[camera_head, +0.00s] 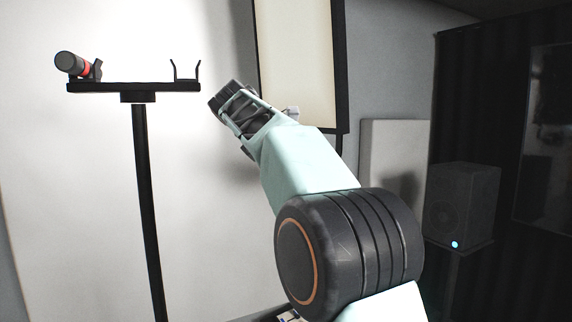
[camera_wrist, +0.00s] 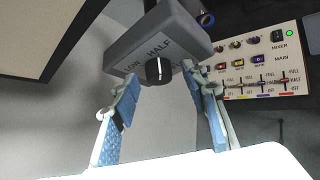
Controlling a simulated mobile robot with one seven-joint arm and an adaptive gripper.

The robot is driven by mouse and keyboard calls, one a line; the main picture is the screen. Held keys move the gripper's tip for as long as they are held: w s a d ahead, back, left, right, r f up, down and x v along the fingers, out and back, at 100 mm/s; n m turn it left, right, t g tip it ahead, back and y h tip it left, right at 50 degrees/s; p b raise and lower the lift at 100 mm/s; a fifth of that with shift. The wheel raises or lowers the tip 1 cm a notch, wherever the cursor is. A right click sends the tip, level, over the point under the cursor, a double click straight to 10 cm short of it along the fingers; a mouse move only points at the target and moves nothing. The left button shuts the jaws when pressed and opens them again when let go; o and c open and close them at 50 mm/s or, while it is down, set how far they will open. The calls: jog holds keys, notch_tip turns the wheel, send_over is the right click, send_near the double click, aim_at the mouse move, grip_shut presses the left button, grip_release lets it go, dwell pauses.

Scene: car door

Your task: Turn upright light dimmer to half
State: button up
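The light dimmer (camera_wrist: 140,38) is a grey box in the upper middle of the wrist view. Its round black knob (camera_wrist: 159,71) has a white line running nearly straight up toward the word HALF. Another label sits left of the knob, and the area right of it is hard to read. My gripper (camera_wrist: 160,82) is open, with one blue-padded finger left of the knob and one right of it. I see no finger clearly touching the knob. In the head view my gripper (camera_head: 232,106) points up and left; I cannot make out the dimmer there.
A white mixer panel (camera_wrist: 240,95) with buttons and sliders is to the right in the wrist view. In the head view, a black stand (camera_head: 145,190) carries a microphone (camera_head: 72,63) and an empty clip (camera_head: 185,70). A speaker (camera_head: 460,205) stands at right.

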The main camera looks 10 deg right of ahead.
jog(key=v, duration=1.2)
jog(key=shift+a, duration=0.1)
